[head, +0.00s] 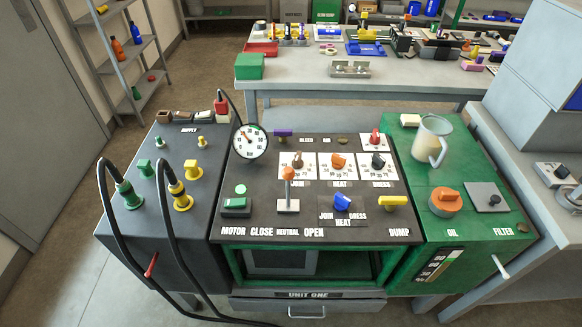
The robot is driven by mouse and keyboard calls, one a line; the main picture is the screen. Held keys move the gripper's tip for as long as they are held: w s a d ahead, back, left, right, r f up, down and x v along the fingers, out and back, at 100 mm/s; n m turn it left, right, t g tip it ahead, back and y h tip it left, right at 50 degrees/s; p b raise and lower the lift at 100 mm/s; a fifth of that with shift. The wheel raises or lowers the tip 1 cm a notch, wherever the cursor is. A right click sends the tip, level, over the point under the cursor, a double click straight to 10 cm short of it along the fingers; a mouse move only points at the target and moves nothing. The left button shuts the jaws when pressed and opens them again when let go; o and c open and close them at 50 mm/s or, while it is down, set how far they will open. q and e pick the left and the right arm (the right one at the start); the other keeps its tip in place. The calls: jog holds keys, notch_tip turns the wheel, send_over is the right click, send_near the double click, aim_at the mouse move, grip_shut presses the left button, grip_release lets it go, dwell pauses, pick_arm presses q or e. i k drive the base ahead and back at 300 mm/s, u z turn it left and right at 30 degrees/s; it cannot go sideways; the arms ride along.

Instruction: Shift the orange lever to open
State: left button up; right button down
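The orange lever (288,175) stands on the cart's dark middle panel (270,222). It has an orange knob on a pale shaft, rising from a light plate (288,206). The labels CLOSE, NEUTRAL and OPEN run left to right below the plate. The lever looks roughly upright, above the NEUTRAL label (288,232), with the OPEN label (314,233) to its right. Neither of my grippers is in view.
A green button (240,190) is left of the lever, and a blue knob (342,202) is right. A round gauge (249,141) and several dials stand behind. Black hoses (107,205) arch over the left unit. A clear jug (431,139) stands on the green right unit.

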aim_at(289, 173)
jog(key=u, duration=3.1)
jog(key=k, duration=0.5)
jog(key=z, duration=1.5)
